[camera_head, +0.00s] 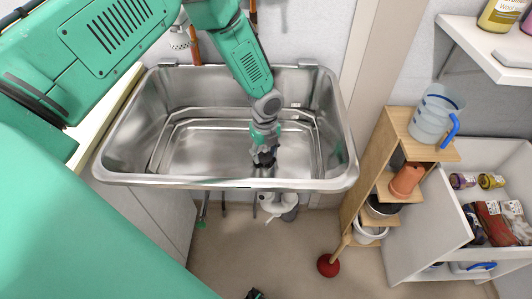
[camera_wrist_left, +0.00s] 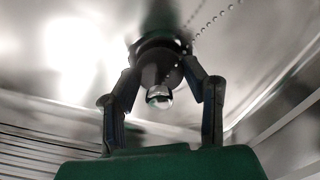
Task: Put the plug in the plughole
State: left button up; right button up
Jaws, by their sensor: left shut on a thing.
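The metal basin (camera_head: 190,160) fills the middle of the head view. My left gripper (camera_head: 264,160) reaches down into it from above, near the front wall. In the left wrist view my left gripper (camera_wrist_left: 168,76) is shut on the dark plug (camera_wrist_left: 150,50), with one finger on each side. A shiny round knob (camera_wrist_left: 159,96) faces the camera between the fingers. The plug is close to the metal surface; I cannot tell whether it touches. The plughole does not show clearly; the gripper and plug may cover it. My right gripper cannot be made out.
A bead chain (camera_wrist_left: 216,18) runs from near the plug to the upper right. A wooden shelf (camera_head: 370,190) with a blue-handled jug (camera_head: 437,112) stands right of the basin. A red plunger (camera_head: 328,265) is on the floor. A small dark object (camera_head: 255,294) at the bottom edge is unclear.

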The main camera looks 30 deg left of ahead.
aim_at(266, 148)
pick_arm(q)
jog(key=shift+a+f, duration=0.2)
jog(key=shift+f, duration=0.15)
jog(key=shift+d+r, duration=0.2)
jog(key=shift+r, duration=0.25)
jog(key=shift+a+f, duration=0.1)
jog(key=shift+d+p, duration=0.25)
jog(key=shift+p, duration=0.25)
dwell(1.0)
jog(key=shift+f+b, duration=0.45)
jog(key=shift+f, duration=0.1)
jog(key=o, duration=1.2)
notch_tip(266, 148, up, 12)
jog(key=shift+w+f, duration=0.1)
